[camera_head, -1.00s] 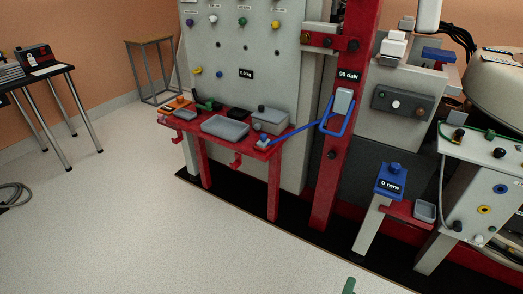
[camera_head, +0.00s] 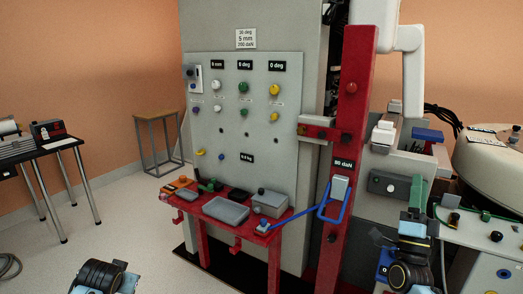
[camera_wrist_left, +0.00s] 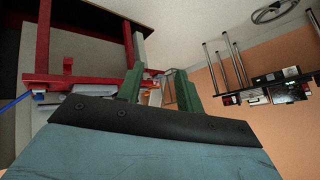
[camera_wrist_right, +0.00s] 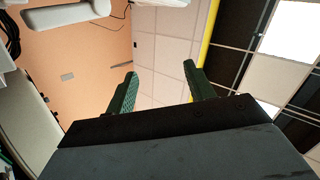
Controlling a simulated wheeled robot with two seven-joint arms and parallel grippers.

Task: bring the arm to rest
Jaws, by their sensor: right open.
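My right arm rises from the bottom right of the head view, and its right gripper (camera_head: 418,192) points upward in front of the grey button box (camera_head: 383,183). In the right wrist view its two green fingers (camera_wrist_right: 160,82) stand apart with nothing between them, facing the wall and ceiling. My left arm (camera_head: 100,278) shows only at the bottom left of the head view, its fingers hidden there. In the left wrist view the left gripper (camera_wrist_left: 162,88) has its green fingers apart, with no object held between them. Beyond them is the red-legged bench.
The red shelf (camera_head: 188,207) with grey trays juts from the panel (camera_head: 245,145). A black table (camera_head: 45,148) stands at left.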

